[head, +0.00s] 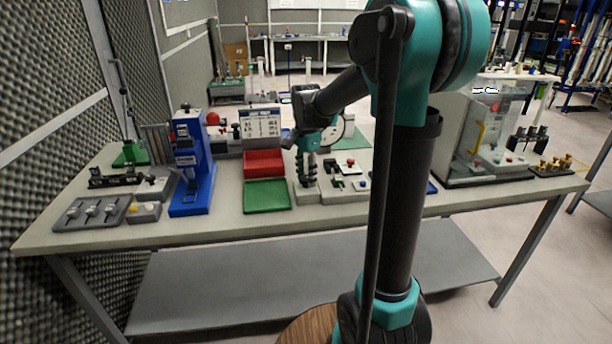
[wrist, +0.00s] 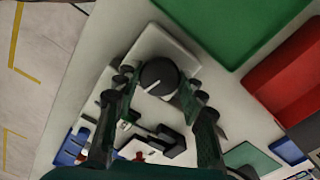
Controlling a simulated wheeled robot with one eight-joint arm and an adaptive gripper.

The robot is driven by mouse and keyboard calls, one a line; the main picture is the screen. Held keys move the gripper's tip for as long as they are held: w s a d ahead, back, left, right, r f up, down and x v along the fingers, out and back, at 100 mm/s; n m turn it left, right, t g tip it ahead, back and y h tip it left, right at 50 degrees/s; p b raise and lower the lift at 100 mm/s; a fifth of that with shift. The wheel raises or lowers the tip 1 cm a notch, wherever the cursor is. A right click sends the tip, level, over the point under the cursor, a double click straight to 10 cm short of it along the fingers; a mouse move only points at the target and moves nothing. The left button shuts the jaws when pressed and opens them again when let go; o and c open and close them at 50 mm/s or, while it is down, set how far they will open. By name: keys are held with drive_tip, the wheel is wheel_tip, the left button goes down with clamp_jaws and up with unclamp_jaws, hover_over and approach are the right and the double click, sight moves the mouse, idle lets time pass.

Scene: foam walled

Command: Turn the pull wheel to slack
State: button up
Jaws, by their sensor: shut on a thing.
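The pull wheel shows in the wrist view as a round black knob (wrist: 160,74) with a white pointer line, on a pale block (wrist: 166,45). My gripper (wrist: 159,88) has one finger on each side of the knob and is shut on it. In the head view my gripper (head: 306,172) points down at the pale block (head: 306,195) near the front edge of the bench. There the fingers hide the knob. The white line points down and left in the wrist view.
A green tray (head: 267,196) and a red bin (head: 264,163) stand just left of my gripper. A blue machine (head: 190,170) is farther left. A pale block with black and red parts (head: 345,168) is close on the right. A clear-walled case (head: 490,130) stands at the right end.

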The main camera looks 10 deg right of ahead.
drive_tip(key=shift+c, duration=1.1)
drive_tip(key=n, duration=0.4)
drive_tip(key=shift+n, duration=0.4)
drive_tip(key=n, duration=1.5)
drive_tip(key=shift+n, duration=0.3)
